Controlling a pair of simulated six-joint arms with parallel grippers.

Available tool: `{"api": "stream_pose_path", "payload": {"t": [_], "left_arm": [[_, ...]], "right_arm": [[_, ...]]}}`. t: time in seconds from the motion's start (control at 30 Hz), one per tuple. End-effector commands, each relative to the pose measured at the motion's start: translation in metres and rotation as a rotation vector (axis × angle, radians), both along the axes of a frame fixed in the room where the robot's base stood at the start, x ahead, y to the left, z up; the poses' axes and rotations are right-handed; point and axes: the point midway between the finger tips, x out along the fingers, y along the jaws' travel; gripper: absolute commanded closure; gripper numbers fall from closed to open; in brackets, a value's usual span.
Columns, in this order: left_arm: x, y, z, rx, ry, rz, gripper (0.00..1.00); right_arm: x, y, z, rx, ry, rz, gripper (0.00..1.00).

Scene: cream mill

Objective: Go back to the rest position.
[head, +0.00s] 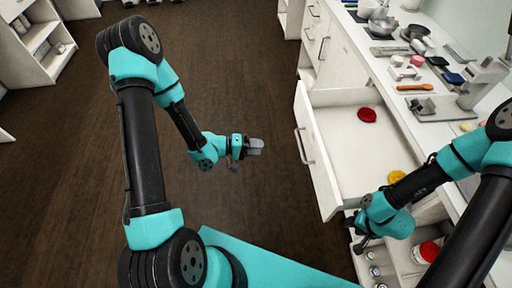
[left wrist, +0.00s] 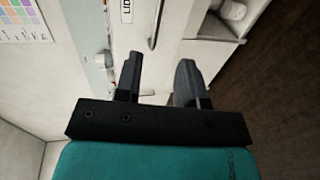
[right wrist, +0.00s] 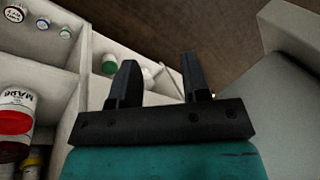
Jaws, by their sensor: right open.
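My left gripper (head: 255,147) hangs empty over the dark floor, left of the open drawer (head: 350,165). In the left wrist view its two fingers (left wrist: 159,82) stand apart with nothing between them. My right gripper (head: 358,236) is low by the near end of the drawer, beside the open shelves. In the right wrist view its fingers (right wrist: 157,82) are apart and empty. A red round lid (head: 367,115) lies in the drawer towards the back. A yellow round lid (head: 396,177) lies further forward, partly hidden by my right arm.
The white counter (head: 420,100) on the right carries bowls, an orange-handled tool (head: 414,87) and a stand. Shelves below the drawer hold jars, one labelled with red (right wrist: 15,112). Left of the drawer the floor (head: 240,70) is clear.

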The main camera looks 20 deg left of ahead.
Motion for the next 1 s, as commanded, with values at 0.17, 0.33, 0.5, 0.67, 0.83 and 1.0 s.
{"api": "stream_pose_path", "payload": {"t": [0.17, 0.33, 0.5, 0.67, 0.83, 1.0], "left_arm": [[0.000, 0.000, 0.000, 0.000, 0.000, 0.000, 0.64], [0.000, 0.000, 0.000, 0.000, 0.000, 0.000, 0.64], [0.000, 0.000, -0.001, 0.008, -0.001, 0.001, 0.64], [0.003, 0.002, -0.013, 0.084, -0.006, 0.021, 0.64], [0.003, 0.009, -0.040, 0.265, -0.005, 0.049, 0.64], [-0.006, 0.020, -0.069, 0.477, 0.021, 0.043, 0.64]], "right_arm": [[0.000, 0.000, 0.000, 0.000, 0.000, 0.000, 0.57], [0.000, 0.000, 0.000, 0.000, 0.000, 0.000, 0.57], [0.000, 0.000, 0.000, 0.000, 0.000, 0.000, 0.57], [0.000, 0.000, 0.000, 0.000, 0.000, 0.000, 0.57], [0.000, 0.000, 0.000, 0.000, 0.000, 0.000, 0.57], [0.000, 0.000, 0.000, 0.000, 0.000, 0.000, 0.57]]}}
